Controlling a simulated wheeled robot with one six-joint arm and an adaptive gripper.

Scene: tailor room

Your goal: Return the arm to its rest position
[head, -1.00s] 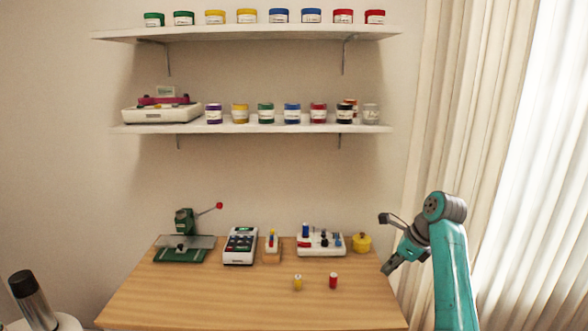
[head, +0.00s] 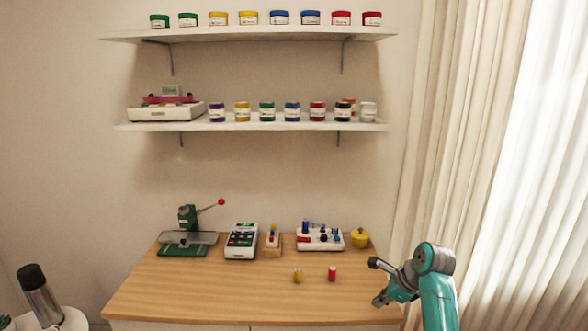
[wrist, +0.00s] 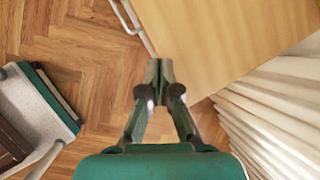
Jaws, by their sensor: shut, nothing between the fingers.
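My teal arm stands at the right of the head view, bent, with my gripper (head: 379,300) low beside the right end of the wooden table (head: 200,297). In the wrist view my gripper (wrist: 160,72) points down with its two fingertips together and nothing between them. Below it are the table's edge and the herringbone floor (wrist: 95,60). It touches no object that I can see.
A yellow spool (head: 297,275) and a red spool (head: 332,273) stand on the table. A green press (head: 188,240), a white device (head: 241,240), a white tray (head: 320,245) and a yellow pot (head: 360,238) line the back. Curtains (head: 440,130) hang at right.

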